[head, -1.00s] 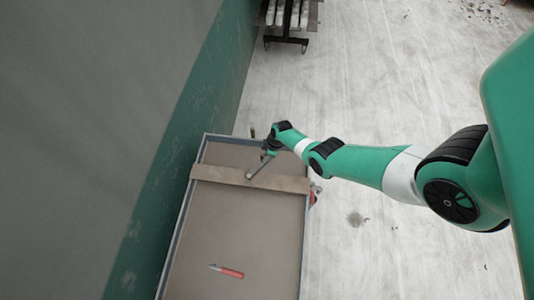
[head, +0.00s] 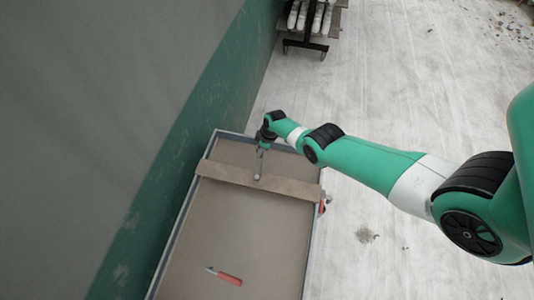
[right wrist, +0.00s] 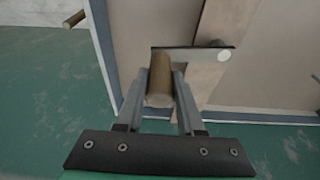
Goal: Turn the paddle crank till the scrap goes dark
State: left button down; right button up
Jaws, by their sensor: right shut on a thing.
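The paddle crank has a flat metal arm (head: 259,164) above a plank that spans the trough (head: 182,225). In the right wrist view the metal arm (right wrist: 185,54) runs from a round hub (right wrist: 223,55) to a wooden handle (right wrist: 160,82). My right gripper (head: 264,141) is shut on that handle, at the far side of the plank; its two fingers flank the handle in the right wrist view (right wrist: 160,88). The scrap in the trough (head: 240,232) looks flat and an even grey-brown. The paddle itself is hidden. My left gripper is out of view.
A red-handled tool (head: 226,276) lies on the near part of the trough. The plank (head: 225,174) crosses the trough. A small red part (head: 323,205) sits at its right edge. A green-and-grey wall stands close on the left.

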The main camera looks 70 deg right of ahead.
jog(key=w, duration=0.1)
jog(key=w+a+b, duration=0.1)
jog(key=w+b, duration=0.1)
jog(key=shift+w+a, duration=0.3)
jog(key=shift+a, duration=0.1)
